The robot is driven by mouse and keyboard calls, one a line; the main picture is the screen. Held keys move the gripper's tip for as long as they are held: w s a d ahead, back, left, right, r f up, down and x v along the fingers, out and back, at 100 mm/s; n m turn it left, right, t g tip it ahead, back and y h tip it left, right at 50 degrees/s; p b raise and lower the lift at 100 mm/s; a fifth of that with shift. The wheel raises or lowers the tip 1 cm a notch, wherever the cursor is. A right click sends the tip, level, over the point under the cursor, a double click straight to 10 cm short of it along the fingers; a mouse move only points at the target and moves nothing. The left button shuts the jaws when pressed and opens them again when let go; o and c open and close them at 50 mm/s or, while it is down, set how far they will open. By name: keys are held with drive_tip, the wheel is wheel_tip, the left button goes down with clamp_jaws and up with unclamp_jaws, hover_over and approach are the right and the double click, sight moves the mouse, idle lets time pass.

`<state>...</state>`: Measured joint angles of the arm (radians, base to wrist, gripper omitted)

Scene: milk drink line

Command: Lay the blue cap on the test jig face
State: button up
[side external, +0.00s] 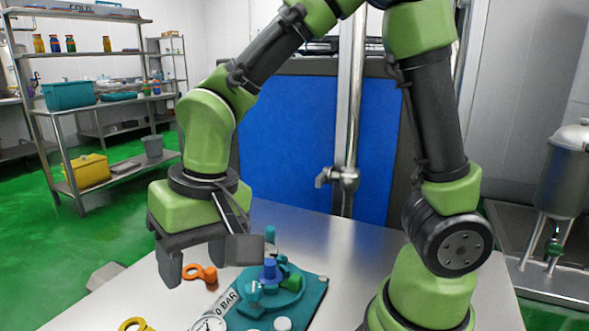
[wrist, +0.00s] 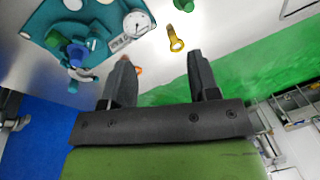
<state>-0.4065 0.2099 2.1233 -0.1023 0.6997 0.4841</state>
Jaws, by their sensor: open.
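The teal test jig (side external: 314,291) lies on the steel table, with a round raised part in its middle; it also shows at the upper left of the wrist view (wrist: 97,53). A blue piece, which looks like the blue cap (side external: 269,269), stands on that raised part; it also shows in the wrist view (wrist: 76,52). I cannot tell whether it sits flat on the jig face. My gripper (side external: 206,268) is open and empty, above the table to the left of the jig. In the wrist view its two fingers (wrist: 158,60) are well apart with nothing between them.
A pressure gauge (wrist: 137,23) sits at the jig's edge. A green piece (side external: 291,277) is beside the blue one. An orange ringed part (side external: 200,273) lies near my fingers, and a yellow ringed part (wrist: 176,38) lies near the table edge. A blue panel (side external: 290,140) stands behind.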

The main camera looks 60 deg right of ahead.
drive_tip(key=s+d+r+t, duration=0.4)
drive_tip(key=s+d+r, duration=0.4)
drive_tip(key=r, duration=0.1)
drive_tip(key=shift+s+r+y, duration=0.25)
drive_tip(key=shift+s+y, duration=0.05)
drive_tip(key=shift+y, duration=0.1)
drive_tip(key=shift+s+d+r+t, duration=0.1)
drive_tip(key=shift+s+d+t, duration=0.15)
drive_tip(key=shift+s, duration=0.3)
drive_tip(key=shift+s+d+r+t, duration=0.1)
drive_tip(key=shift+s+d+t, duration=0.05)
drive_tip(key=shift+s+t, duration=0.3)
drive_tip(key=shift+c, duration=0.3)
